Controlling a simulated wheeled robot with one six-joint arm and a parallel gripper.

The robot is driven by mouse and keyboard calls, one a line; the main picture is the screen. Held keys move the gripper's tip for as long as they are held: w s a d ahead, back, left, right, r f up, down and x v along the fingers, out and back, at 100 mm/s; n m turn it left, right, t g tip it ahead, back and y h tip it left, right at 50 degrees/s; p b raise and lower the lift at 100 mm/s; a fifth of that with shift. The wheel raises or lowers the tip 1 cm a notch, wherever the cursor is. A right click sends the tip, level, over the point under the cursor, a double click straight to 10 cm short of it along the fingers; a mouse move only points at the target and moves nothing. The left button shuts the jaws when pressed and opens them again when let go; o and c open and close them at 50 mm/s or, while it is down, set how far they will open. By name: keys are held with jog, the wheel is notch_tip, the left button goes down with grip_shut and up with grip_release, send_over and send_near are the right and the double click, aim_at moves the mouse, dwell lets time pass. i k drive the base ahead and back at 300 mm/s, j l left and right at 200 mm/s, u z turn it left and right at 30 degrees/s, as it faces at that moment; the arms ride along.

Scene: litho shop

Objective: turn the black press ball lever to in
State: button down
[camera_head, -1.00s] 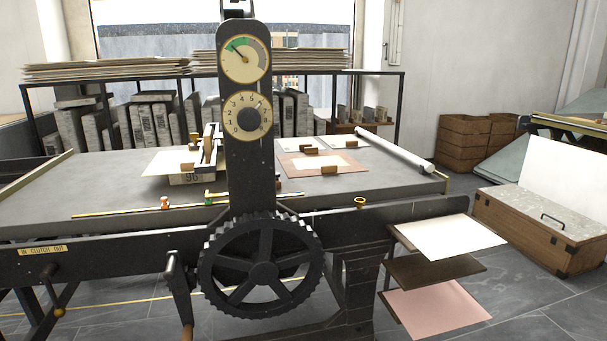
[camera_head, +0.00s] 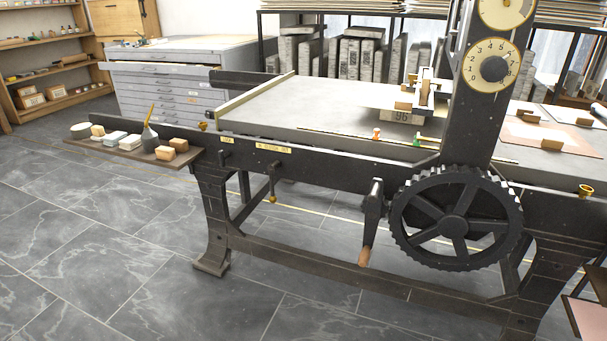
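The black press ball lever (camera_head: 272,180) is on the front rail of the press, below a small brass label (camera_head: 273,147) at its left part. It hangs almost straight down, with a brass-coloured ball at its lower end. The label's words are too small to read now; in the earlier view the plate there reads "IN CLUTCH OUT". Which setting the lever stands at I cannot tell. My gripper is not in view.
A crank with a wooden handle (camera_head: 366,255) and a black toothed wheel (camera_head: 455,220) stand right of the lever. A side shelf (camera_head: 105,154) with blocks and a bottle juts out at the left. The tiled floor (camera_head: 130,260) in front is clear.

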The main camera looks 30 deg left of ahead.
aim_at(274, 166)
jog(key=u, duration=1.65)
